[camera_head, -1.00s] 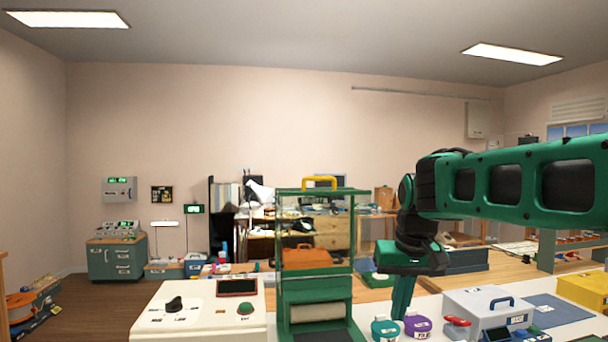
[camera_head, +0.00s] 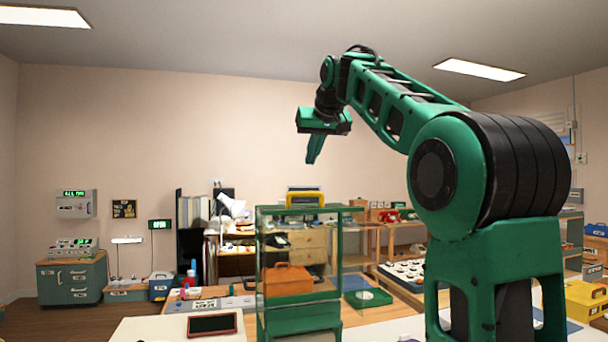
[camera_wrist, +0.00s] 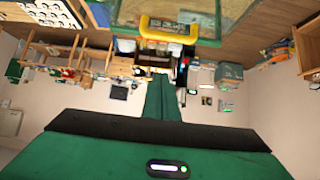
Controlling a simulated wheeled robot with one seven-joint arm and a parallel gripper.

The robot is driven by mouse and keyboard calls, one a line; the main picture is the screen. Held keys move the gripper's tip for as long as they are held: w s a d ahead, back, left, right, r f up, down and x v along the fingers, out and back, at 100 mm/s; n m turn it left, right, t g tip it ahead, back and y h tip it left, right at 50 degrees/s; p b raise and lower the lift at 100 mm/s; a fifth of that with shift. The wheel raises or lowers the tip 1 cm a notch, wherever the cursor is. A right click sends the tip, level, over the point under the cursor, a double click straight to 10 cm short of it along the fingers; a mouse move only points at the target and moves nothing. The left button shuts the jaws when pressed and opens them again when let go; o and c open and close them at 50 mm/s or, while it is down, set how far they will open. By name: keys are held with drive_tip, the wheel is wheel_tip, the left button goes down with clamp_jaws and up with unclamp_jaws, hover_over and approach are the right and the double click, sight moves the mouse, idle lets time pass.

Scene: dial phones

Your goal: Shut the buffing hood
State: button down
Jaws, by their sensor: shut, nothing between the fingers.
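The buffing hood (camera_head: 258,262) is a tall green frame with clear panels, standing at the lower middle of the head view. Its yellow handle (camera_head: 305,200) is at the top edge, and the handle also shows upside down at the top of the wrist view (camera_wrist: 168,32). The hood's lower part is cut off by the picture edge. My gripper (camera_head: 314,150) is shut and empty, pointing down above the handle in the picture and apart from it. The closed green fingers (camera_wrist: 161,98) show in the wrist view below the handle.
An orange box (camera_head: 287,280) shows through the clear panels. A wooden bench with a tray of round pieces (camera_head: 405,275) and a yellow box (camera_head: 586,300) are at right. The air around my gripper is clear.

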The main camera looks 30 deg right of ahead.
drive_tip(key=x, duration=0.8)
drive_tip(key=shift+w+a+f, duration=0.2)
drive_tip(key=shift+w+f, duration=0.05)
drive_tip(key=shift+w, duration=0.05)
drive_tip(key=shift+f, duration=0.3)
drive_tip(key=shift+s+a+f, duration=0.15)
drive_tip(key=shift+s, duration=0.25)
drive_tip(key=shift+s+a+f, duration=0.15)
drive_tip(key=shift+s, duration=0.3)
drive_tip(key=shift+s+a+f, duration=0.15)
drive_tip(key=shift+s+f, duration=0.4)
drive_tip(key=shift+s, duration=0.1)
drive_tip(key=shift+a, duration=0.1)
